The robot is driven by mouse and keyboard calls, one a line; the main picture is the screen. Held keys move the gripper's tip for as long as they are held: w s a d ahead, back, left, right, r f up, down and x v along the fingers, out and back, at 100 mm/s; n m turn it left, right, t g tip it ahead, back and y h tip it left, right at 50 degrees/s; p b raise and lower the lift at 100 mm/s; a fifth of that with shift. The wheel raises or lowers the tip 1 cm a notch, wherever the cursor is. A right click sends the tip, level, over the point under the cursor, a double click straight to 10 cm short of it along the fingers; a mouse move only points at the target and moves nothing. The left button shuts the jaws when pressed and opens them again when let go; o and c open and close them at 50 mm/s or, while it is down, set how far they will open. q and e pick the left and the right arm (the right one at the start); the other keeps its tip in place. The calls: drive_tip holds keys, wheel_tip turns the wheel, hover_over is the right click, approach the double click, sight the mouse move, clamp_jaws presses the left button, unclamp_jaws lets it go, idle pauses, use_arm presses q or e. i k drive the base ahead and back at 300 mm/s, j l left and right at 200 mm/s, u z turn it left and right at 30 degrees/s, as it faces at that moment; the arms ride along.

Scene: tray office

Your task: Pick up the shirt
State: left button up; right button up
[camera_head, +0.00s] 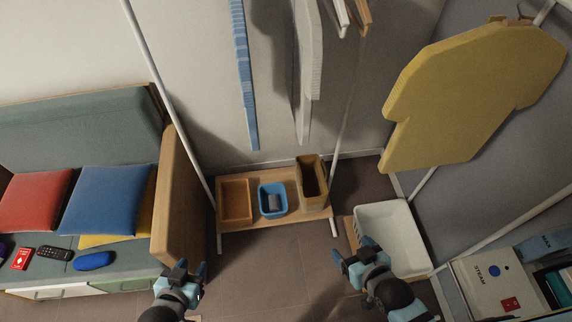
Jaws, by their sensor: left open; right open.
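A yellow shirt (470,88) hangs at the upper right, spread flat, with a hook at its top near a white rail. A blue garment (243,75) and a pale grey garment (308,70) hang edge-on at the top middle. My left gripper (190,270) is open and empty at the bottom, in front of the sofa's arm. My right gripper (352,254) is open and empty at the bottom, beside the white bin. Both grippers are well below the yellow shirt and apart from it.
A low wooden shelf (290,222) holds an orange tray (235,203), a blue basket (263,200) and a brown bin (312,180). A white bin (392,232) stands right. A sofa (80,125) with cushions is left. A white box (490,285) is lower right. Bare floor (260,265) lies between my grippers.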

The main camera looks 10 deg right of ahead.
sight(453, 95)
drive_tip(key=z, duration=1.4)
